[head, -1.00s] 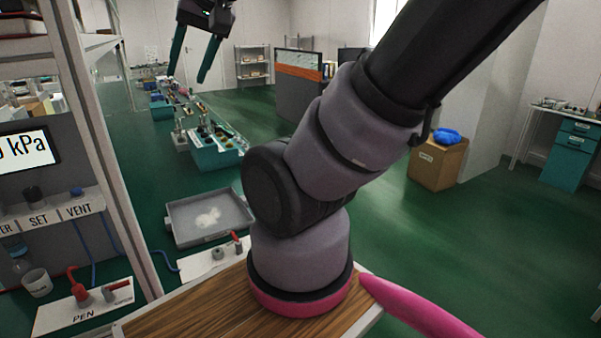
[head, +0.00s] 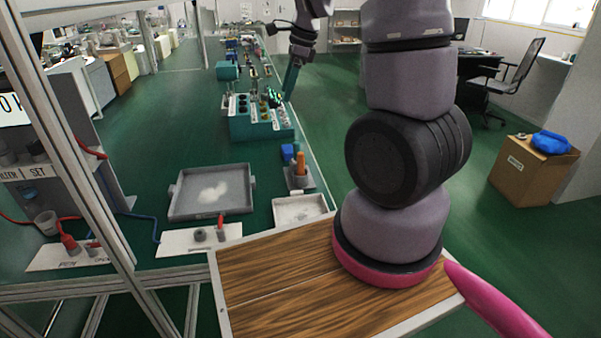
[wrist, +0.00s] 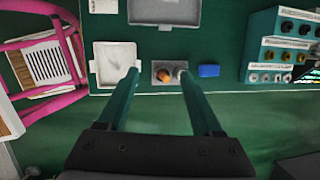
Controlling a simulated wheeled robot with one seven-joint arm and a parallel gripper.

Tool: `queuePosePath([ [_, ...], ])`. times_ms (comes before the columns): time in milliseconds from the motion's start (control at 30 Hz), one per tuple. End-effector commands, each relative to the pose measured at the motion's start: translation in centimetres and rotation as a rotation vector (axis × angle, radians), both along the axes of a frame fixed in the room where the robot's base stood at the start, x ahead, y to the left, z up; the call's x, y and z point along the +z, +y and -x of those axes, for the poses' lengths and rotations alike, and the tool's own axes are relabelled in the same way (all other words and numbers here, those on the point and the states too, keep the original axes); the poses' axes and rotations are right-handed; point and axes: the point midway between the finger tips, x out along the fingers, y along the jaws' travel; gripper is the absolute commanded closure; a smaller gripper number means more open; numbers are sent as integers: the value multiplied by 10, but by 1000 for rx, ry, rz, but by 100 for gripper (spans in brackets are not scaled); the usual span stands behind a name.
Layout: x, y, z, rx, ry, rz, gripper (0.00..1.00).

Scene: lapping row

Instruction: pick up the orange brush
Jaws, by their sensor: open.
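The orange brush (head: 300,163) stands upright in a small grey holder (head: 301,181) on the green bench, behind the white tray. In the wrist view the orange brush (wrist: 164,76) is seen from above in the grey holder (wrist: 169,66), with a pale round top beside it. My gripper (wrist: 158,74) is open and empty; its two teal fingers lie left and right of the brush in that picture, seemingly well above it. In the head view my gripper (head: 288,88) is over the bench, farther back than the brush; only part of its fingers shows.
A blue block (head: 288,152) is beside the holder. The shallow white tray (head: 300,209) and the grey tray with white powder (head: 212,192) lie nearby. A teal rack (head: 262,125) with several knobs stands behind.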

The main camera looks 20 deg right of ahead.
Motion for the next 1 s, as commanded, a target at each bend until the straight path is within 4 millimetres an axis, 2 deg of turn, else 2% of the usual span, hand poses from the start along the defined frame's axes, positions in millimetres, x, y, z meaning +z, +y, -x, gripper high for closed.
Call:
queuePosePath([
  [33,-23,-4,-9,-76,51,10,33],
  [200,-90,-24,-32,-360,176,58,33],
  [300,-123,-37,-40,-501,222,98,33],
  [400,-147,-47,-45,-608,249,133,33],
  [600,-173,-59,-49,-719,266,172,33],
  [900,-217,-60,-49,-732,269,175,33],
  [1000,-226,-60,-49,-731,268,175,33],
])
